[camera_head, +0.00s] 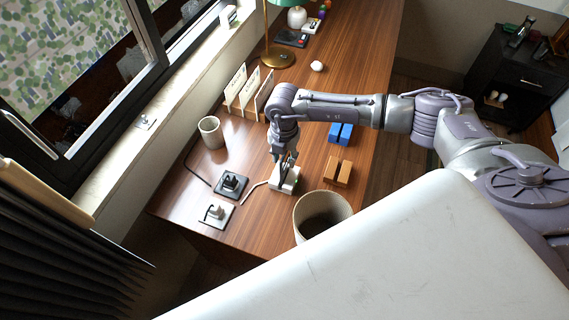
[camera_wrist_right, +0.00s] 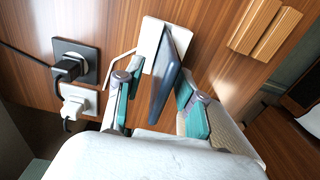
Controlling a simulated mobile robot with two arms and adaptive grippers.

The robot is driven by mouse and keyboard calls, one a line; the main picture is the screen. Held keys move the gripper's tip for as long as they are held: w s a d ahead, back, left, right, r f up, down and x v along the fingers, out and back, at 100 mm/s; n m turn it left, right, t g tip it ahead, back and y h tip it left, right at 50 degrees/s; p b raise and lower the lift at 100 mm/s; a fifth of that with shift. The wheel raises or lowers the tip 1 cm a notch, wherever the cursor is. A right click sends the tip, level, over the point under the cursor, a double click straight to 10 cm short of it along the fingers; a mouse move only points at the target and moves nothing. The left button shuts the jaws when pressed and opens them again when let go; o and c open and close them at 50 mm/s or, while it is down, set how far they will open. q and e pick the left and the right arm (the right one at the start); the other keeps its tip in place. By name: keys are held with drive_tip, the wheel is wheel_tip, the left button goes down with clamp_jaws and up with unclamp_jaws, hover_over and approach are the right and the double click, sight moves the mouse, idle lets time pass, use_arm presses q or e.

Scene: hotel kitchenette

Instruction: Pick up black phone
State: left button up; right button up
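The black phone (camera_wrist_right: 165,82) is a thin dark slab in the right wrist view, seen nearly edge-on. It stands against a white stand (camera_wrist_right: 150,36), which also shows on the desk in the head view (camera_head: 284,182). My right gripper (camera_head: 284,160) points down over the stand. In the wrist view its two fingers (camera_wrist_right: 160,78) with teal pads are spread on either side of the phone. A gap shows between the phone and the left finger; the right finger is very close, and contact is unclear. My left gripper is not in view.
Black (camera_head: 231,184) and white (camera_head: 216,213) sockets with plugs and cords lie left of the stand. A cup (camera_head: 211,132), card holder (camera_head: 241,91), blue blocks (camera_head: 340,133), orange blocks (camera_head: 337,171) and a bin (camera_head: 299,214) surround the arm. The far desk has free room.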

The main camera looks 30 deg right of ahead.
sight(285, 164)
drive_tip(key=shift+s+f, duration=0.1)
drive_tip(key=shift+f, duration=1.5)
drive_tip(key=shift+c, duration=0.3)
clamp_jaws()
drive_tip(key=shift+r, duration=0.1)
